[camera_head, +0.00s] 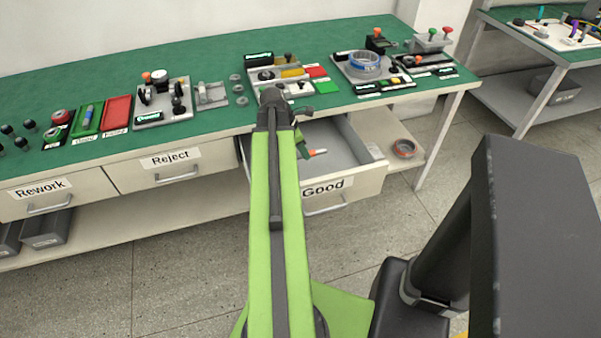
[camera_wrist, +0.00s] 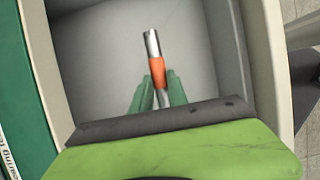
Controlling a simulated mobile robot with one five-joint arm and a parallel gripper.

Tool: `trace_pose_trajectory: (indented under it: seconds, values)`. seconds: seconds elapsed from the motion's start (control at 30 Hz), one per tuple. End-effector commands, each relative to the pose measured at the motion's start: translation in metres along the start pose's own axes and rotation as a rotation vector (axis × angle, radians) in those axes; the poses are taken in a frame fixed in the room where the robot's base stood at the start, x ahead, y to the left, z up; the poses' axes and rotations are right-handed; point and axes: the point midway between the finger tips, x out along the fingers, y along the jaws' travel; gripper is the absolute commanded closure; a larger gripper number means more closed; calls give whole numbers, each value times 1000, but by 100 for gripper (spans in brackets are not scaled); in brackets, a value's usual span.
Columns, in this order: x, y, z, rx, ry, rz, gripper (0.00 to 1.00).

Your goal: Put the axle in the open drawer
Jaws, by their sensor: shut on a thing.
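The axle (camera_wrist: 153,44) is a silver rod with an orange band. In the wrist view my gripper (camera_wrist: 158,92) is shut on it with green fingers, and the rod points away from me over the drawer's grey floor. The open drawer (camera_head: 345,147), labelled Good, is pulled out below the bench. Its interior also shows in the wrist view (camera_wrist: 95,50). In the head view the axle's orange part (camera_head: 316,152) shows just right of my gripper (camera_head: 305,151), inside the drawer's outline. I cannot tell whether the axle touches the drawer floor.
The shut Reject drawer (camera_head: 173,165) and Rework drawer (camera_head: 42,197) are to the left. The green bench top (camera_head: 215,65) above carries trays and fixtures. The drawer's visible floor looks clear.

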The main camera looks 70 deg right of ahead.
Motion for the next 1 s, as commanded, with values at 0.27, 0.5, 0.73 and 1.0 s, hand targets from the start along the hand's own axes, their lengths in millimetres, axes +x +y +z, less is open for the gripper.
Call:
trace_pose_trajectory:
  seconds: [0.27, 0.5, 0.73, 1.0]
  values:
    - [10, 5, -10, 3, 0, 7, 100]
    - [20, 5, -15, 2, 0, 7, 100]
    - [44, 5, -24, 1, 0, 7, 100]
    - [65, 5, -34, 1, 0, 7, 100]
